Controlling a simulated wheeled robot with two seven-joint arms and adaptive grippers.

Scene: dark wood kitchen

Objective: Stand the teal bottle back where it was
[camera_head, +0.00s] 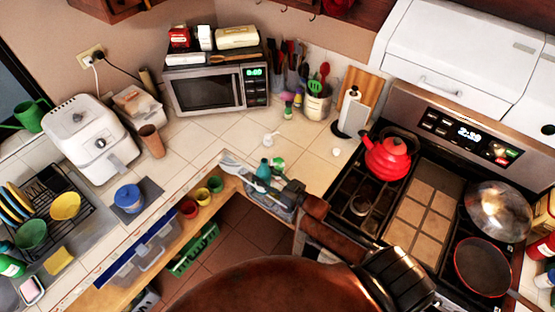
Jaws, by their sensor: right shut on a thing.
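The teal bottle (264,169) is upright near the counter's front edge, by the inner corner. My right gripper (271,181) reaches in from the lower right and is shut on the teal bottle. The gripper hides the bottle's lower part, so I cannot tell whether its base touches the counter. My left gripper is out of view.
A green item (278,164) stands close beside the bottle, and a small white item (271,140) lies behind it. A red kettle (387,154) sits on the stove to the right. Tiles towards the microwave (216,88) are clear.

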